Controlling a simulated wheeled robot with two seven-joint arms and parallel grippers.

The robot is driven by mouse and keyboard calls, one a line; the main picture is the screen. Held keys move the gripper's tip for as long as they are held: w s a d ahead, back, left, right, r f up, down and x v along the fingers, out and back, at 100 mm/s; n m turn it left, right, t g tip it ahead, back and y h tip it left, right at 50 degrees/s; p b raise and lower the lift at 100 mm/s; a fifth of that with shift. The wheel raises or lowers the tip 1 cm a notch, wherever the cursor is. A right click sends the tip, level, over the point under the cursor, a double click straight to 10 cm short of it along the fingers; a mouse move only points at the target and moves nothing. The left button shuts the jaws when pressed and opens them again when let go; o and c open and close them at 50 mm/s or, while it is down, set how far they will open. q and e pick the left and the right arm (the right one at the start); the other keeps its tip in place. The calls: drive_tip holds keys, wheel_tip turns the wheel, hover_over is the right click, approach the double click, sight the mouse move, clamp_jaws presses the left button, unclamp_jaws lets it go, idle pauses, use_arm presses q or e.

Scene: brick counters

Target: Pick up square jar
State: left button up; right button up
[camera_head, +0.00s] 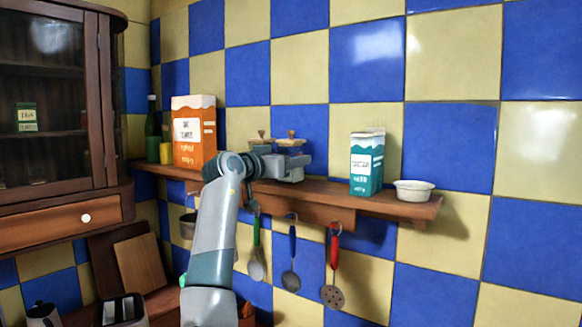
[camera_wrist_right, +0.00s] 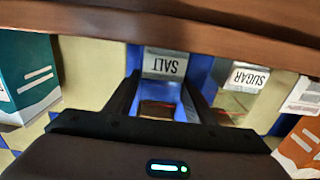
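The jar labelled SALT (camera_wrist_right: 165,65) is a clear, square-sided jar, upside down in the right wrist view. In the head view only its wooden stopper (camera_head: 291,135) shows above my right gripper (camera_head: 292,167), which hides the rest. My right gripper also shows in the wrist view (camera_wrist_right: 160,98); its dark fingers are apart, one toward each side of the SALT jar. I cannot tell whether they touch it. A similar jar labelled SUGAR (camera_wrist_right: 247,78) stands beside it. My left gripper is not in view.
The wooden shelf (camera_head: 400,206) holds an orange box (camera_head: 194,135) on the left, a teal box (camera_head: 366,163) and a white bowl (camera_head: 414,190) on the right. Utensils, including a red-handled one (camera_head: 333,250), hang below. A dark cabinet (camera_head: 104,90) stands left.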

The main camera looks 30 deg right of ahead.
sight(285, 144)
drive_tip(key=c, duration=0.8)
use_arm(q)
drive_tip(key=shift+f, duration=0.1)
use_arm(e)
drive_tip(key=shift+o, duration=0.2)
drive_tip(key=shift+r, duration=0.2)
